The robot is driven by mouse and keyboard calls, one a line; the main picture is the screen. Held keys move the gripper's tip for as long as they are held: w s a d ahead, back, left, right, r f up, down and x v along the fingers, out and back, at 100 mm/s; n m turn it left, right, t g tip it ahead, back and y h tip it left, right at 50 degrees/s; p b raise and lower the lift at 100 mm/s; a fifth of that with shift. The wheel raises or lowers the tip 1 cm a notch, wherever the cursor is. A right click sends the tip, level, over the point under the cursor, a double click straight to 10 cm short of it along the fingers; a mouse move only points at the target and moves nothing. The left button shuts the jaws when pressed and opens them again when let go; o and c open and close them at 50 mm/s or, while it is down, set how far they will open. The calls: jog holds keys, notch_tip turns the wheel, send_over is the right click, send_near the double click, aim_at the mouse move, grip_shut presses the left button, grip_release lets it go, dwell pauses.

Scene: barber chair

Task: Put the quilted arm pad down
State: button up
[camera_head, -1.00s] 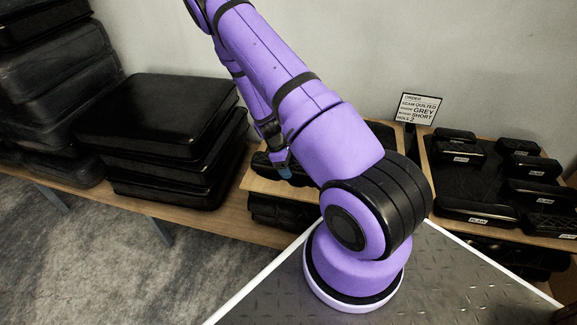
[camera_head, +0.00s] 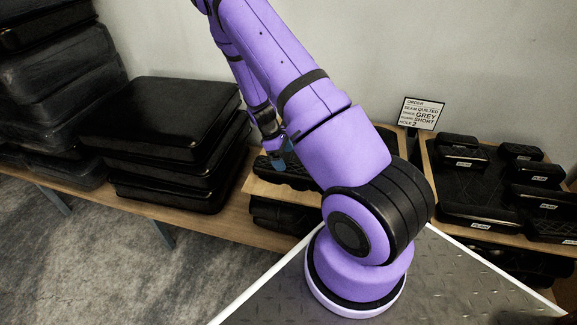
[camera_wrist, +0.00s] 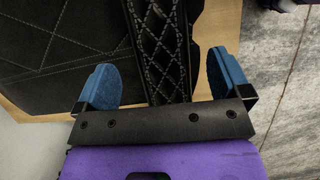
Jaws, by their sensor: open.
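The quilted arm pad (camera_wrist: 163,40) is a long black pad with light diamond stitching. In the wrist view it lies between my gripper's two blue fingers, with a visible gap on each side. My gripper (camera_wrist: 162,62) is open, and the near end of the pad is hidden behind the gripper body. In the head view my gripper (camera_head: 279,150) is just above a dark pad (camera_head: 285,174) on a wooden board at the bench's middle. My arm hides part of that area.
A black stitched panel (camera_wrist: 60,50) lies left of the pad. A wooden tray (camera_head: 434,190) with several labelled black pads is at right. An order sign (camera_head: 421,113) reading quilted, grey, short, hole 2 stands behind. Stacked black cushions (camera_head: 160,115) fill the left.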

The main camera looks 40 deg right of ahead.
jog(key=v, duration=0.5)
jog(key=shift+a+r, duration=0.1)
jog(key=shift+r, duration=0.1)
jog(key=s+a+r+m+t+y, duration=0.1)
jog(key=a+r, duration=0.3)
jog(key=r, duration=0.5)
jog(key=s+a+r+m+t, duration=0.15)
jog(key=a+r, duration=0.25)
jog(key=r, duration=0.5)
jog(key=s+a+r+m+t+y, duration=0.15)
jog(key=a+r, duration=0.25)
jog(key=r, duration=0.6)
jog(key=s+a+r+m+t, duration=0.1)
jog(key=s+a+r+t, duration=0.1)
jog(key=s+a+r, duration=0.2)
jog(key=s+a+r+m+t, duration=0.1)
jog(key=s+a+r+t, duration=0.2)
jog(key=s+r, duration=0.7)
jog(key=shift+s+a, duration=0.75)
jog(key=shift+s, duration=2.1)
